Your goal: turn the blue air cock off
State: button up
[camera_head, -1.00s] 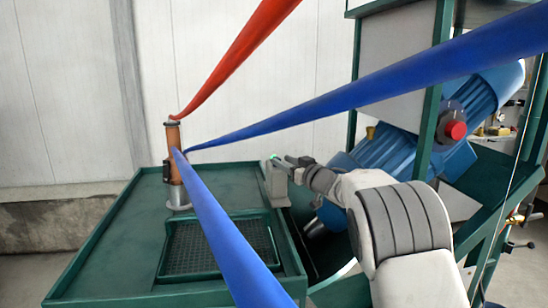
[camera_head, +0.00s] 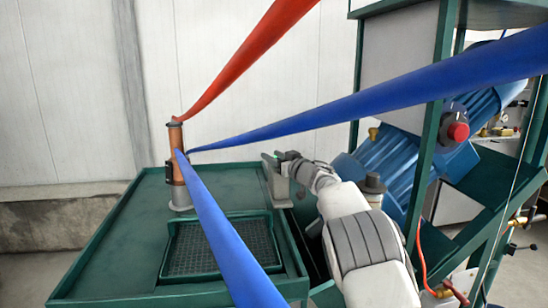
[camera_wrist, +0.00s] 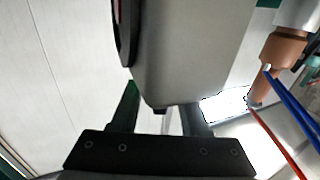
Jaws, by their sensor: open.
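I cannot make out a blue air cock for certain in either view. Small brass fittings (camera_head: 518,220) show on the frame at the right edge, and more brass fittings (camera_head: 447,292) with a red hose show at the lower right; any blue handle is too small to tell. My gripper (camera_head: 281,157) is at the top of a small grey box (camera_head: 277,188) on the green table's right edge. In the wrist view my gripper (camera_wrist: 160,110) is open, its dark fingers apart, with a large grey body (camera_wrist: 190,50) close ahead. I cannot tell whether they touch.
A copper-coloured spray cylinder (camera_head: 176,150) stands on the green table (camera_head: 110,240), with a red hose (camera_head: 245,60) and blue hoses (camera_head: 350,105) running from it. A blue motor (camera_head: 385,160) and a red knob (camera_head: 458,131) are right of my arm, among green frame posts.

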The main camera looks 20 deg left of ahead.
grip_shut()
jog(key=shift+r+p, duration=0.1)
jog(key=shift+p, duration=0.3)
